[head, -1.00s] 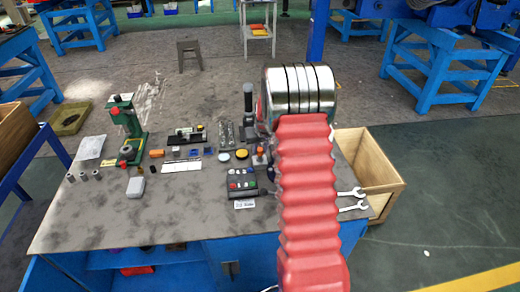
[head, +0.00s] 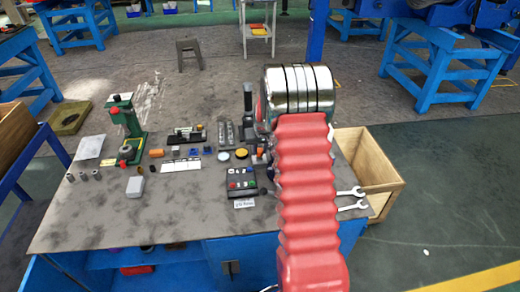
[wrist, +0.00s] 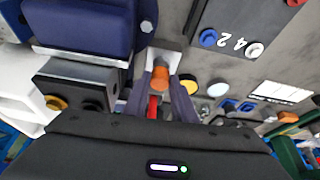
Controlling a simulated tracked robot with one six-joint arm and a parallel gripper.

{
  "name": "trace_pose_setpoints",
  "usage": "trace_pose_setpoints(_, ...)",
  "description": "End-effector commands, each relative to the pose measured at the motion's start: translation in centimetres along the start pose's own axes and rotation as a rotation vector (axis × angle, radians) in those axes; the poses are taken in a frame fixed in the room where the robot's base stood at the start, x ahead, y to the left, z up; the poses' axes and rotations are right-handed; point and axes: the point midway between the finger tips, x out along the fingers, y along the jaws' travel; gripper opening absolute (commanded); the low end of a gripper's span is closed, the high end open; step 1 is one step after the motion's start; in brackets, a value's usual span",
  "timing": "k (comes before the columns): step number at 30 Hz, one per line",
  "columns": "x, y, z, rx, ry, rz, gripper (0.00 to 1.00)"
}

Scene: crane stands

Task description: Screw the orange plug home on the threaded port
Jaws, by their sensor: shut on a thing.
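The orange plug (wrist: 159,77) is between the tips of my gripper (wrist: 166,84) in the wrist view. The two dark fingers are shut on it. A pale grey block (wrist: 174,58) lies just beyond the plug. The threaded port cannot be made out; the plug and fingers cover that spot, so I cannot tell how far the plug is on it. In the head view a small bit of the orange plug (head: 260,152) shows left of my red-sleeved arm. That arm hides most of my gripper there.
A large dark blue block (wrist: 80,20) stands close left of my fingers in the wrist view. A yellow disc (wrist: 188,88) and white disc (wrist: 218,89) lie to the right. In the head view, a black button box (head: 242,182) and wrenches (head: 350,192) are on the bench (head: 100,225).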

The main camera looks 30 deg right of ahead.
Motion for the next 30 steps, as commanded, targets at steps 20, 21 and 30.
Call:
trace_pose_setpoints(20, 0.77, 0.0, 0.32, 0.0, 0.0, 0.0, 0.31)
trace_pose_setpoints(21, 0.77, 0.0, 0.32, 0.0, 0.0, 0.0, 0.34)
trace_pose_setpoints(30, 0.78, 0.0, 0.33, 0.0, 0.0, 0.0, 0.46)
